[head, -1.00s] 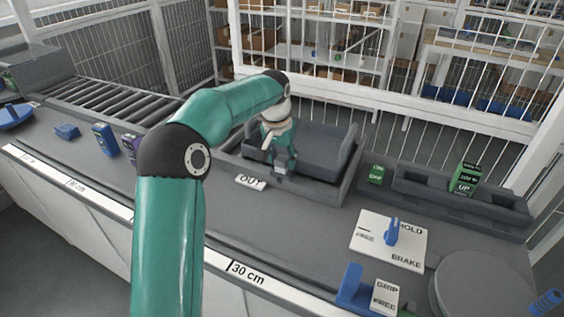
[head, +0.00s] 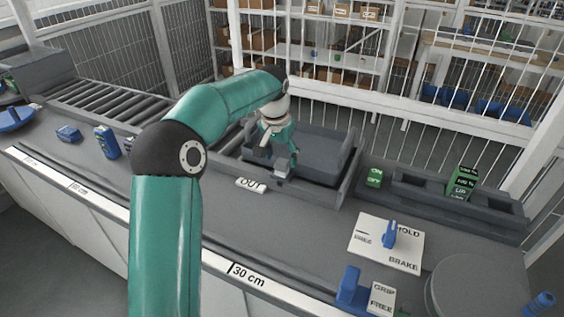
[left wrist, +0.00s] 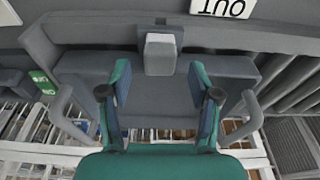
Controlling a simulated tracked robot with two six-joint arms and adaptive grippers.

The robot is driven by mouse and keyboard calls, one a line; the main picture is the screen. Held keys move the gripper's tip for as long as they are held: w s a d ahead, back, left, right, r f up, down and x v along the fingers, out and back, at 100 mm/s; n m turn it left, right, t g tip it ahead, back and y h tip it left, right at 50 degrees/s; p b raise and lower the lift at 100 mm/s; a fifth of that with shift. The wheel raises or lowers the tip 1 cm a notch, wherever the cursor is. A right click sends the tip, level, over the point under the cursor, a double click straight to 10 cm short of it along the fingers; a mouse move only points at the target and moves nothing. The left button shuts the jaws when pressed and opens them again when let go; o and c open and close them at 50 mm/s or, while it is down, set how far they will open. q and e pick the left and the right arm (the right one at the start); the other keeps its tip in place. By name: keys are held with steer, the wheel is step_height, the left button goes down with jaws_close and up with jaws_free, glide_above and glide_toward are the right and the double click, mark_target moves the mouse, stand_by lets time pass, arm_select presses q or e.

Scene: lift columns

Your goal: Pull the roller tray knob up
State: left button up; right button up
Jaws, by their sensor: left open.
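The roller tray (head: 345,172) is a dark grey box-like tray at the end of the roller line, with a white OUT label (head: 251,185) at its front. In the left wrist view, a light grey block that looks like the knob (left wrist: 160,54) stands at the tray's near wall, between and just beyond my fingertips. My left gripper (left wrist: 160,78) is open, one green and grey finger on each side, with gaps to the block. In the head view my left gripper (head: 284,166) points down at the tray's front wall and mostly hides the knob. My right gripper is out of view.
A white HOLD/BRAKE plate (head: 370,245) with a blue lever (head: 390,233) lies to the right. A roller conveyor (head: 110,103) runs at left. A wire fence stands behind.

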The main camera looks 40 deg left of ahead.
arm_select(q)
step_height(320, 180, up, 6)
steer(key=s+p, duration=0.1)
steer(key=p, duration=0.3)
steer(key=shift+d, duration=0.2)
steer(key=shift+s, duration=0.1)
